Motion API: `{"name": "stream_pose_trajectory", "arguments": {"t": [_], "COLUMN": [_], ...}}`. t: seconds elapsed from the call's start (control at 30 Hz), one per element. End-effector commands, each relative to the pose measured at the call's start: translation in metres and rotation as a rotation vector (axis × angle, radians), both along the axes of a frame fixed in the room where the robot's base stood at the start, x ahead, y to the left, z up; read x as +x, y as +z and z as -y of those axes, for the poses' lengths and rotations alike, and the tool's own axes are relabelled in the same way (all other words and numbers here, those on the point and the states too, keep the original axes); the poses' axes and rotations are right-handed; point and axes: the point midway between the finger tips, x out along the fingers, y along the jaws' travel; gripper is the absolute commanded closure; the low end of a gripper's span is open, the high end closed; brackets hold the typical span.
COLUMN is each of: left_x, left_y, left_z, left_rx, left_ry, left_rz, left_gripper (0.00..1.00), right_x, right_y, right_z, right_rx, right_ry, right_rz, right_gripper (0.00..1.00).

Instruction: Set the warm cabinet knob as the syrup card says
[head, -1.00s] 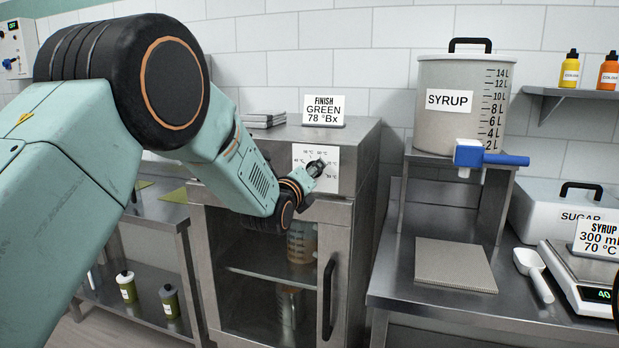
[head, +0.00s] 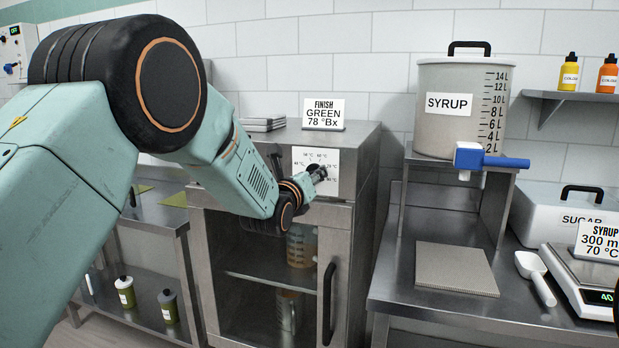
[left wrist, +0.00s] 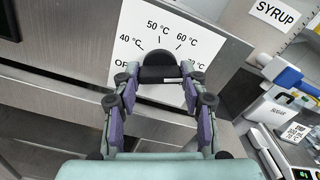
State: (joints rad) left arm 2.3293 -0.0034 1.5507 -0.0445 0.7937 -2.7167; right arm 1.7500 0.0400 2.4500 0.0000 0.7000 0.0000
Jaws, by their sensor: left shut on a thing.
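The warm cabinet (head: 365,165) is a steel cabinet with a glass door. A white dial plate (head: 301,158) with temperature marks is on its upper front. It also shows in the left wrist view (left wrist: 203,45), where 40, 50 and 60 °C are readable. The dark knob (left wrist: 160,72) sits between the fingertips of my left gripper (left wrist: 160,84), which is shut on it; it also shows in the head view (head: 317,174). The fingers hide part of the dial, and I cannot tell where the knob points. The syrup card (head: 597,241) at the right reads 300 ml, 70 °C. My right gripper is out of view.
A finish card (head: 323,113) reading green, 78 °Bx stands on the cabinet. A syrup tank (head: 455,125) with a blue-handled tap stands on a raised stand to the right. A scale (head: 580,275), a scoop (head: 536,276) and a ribbed mat (head: 455,269) are on the right bench.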

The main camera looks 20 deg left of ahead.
Motion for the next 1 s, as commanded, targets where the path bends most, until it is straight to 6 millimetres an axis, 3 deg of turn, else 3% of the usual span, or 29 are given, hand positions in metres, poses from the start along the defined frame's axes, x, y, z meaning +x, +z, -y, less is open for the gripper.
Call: {"name": "stream_pose_trajectory", "arguments": {"t": [0.17,0.2,0.43,0.77,1.0], "left_x": [0.0,0.0,0.0,-0.001,-0.022], "left_y": [-0.001,-0.001,-0.001,0.0,0.0], "left_z": [0.0,0.0,0.0,0.0,-0.001], "left_rx": [0.0,-0.001,-0.001,-0.001,-0.002], "left_ry": [0.0,0.0,0.0,0.0,0.0], "left_rz": [-0.002,-0.002,-0.002,-0.001,-0.002], "left_gripper": [0.88,0.54,0.35,0.34,0.34], "right_x": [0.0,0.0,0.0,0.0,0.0], "right_y": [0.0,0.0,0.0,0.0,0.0], "right_z": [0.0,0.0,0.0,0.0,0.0], "right_rx": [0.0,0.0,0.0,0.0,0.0], "right_ry": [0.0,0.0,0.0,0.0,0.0], "right_rz": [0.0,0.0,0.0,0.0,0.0], "right_gripper": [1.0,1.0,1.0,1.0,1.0]}}
